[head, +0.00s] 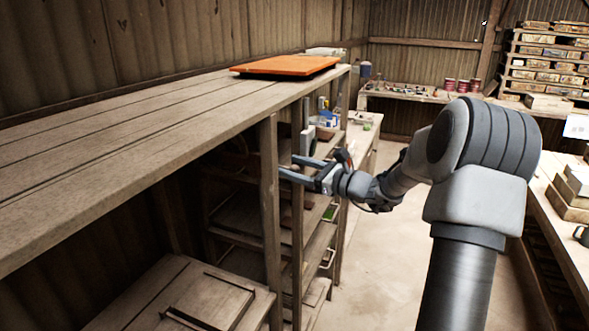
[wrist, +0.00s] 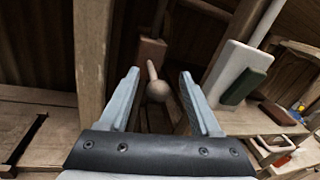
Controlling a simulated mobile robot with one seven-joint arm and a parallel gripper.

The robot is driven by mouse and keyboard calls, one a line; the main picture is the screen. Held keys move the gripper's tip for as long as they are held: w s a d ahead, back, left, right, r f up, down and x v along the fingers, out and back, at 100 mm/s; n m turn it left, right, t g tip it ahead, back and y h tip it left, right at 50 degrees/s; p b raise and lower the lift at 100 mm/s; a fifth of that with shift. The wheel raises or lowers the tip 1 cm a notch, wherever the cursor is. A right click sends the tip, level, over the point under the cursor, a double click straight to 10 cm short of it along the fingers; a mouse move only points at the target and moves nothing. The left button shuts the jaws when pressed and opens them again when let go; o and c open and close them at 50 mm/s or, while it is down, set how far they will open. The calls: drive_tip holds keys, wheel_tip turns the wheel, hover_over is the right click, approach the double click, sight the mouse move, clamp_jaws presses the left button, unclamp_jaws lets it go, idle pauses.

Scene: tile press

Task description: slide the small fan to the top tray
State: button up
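My gripper (head: 286,167) is open, with its two fingers reaching left toward the posts of the wooden shelving. In the wrist view the open fingers (wrist: 158,74) have nothing clamped between them. A round wooden knob on a stem (wrist: 158,91) shows in the gap beyond them; I cannot tell how far off it is. I cannot make out a small fan in either view. A flat orange tray-like slab (head: 286,65) lies on the top surface of the long bench, above and behind my gripper; I cannot tell if it is the top tray.
A wooden post (head: 270,215) stands just left of my gripper; it is close in the wrist view (wrist: 92,60). A white panel (wrist: 228,72) with a green block (wrist: 243,88) stands right of the fingers. Lower shelves (head: 240,225) hold items. The floor (head: 385,255) is clear.

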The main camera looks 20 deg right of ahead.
drive_tip(key=shift+s+f, duration=0.1)
drive_tip(key=shift+f, duration=0.05)
drive_tip(key=shift+s+d, duration=0.2)
drive_tip(key=b+v, duration=0.1)
drive_tip(key=v, duration=1.5)
drive_tip(key=shift+s+d+b, duration=0.15)
drive_tip(key=shift+s+b, duration=0.2)
drive_tip(key=shift+b, duration=0.05)
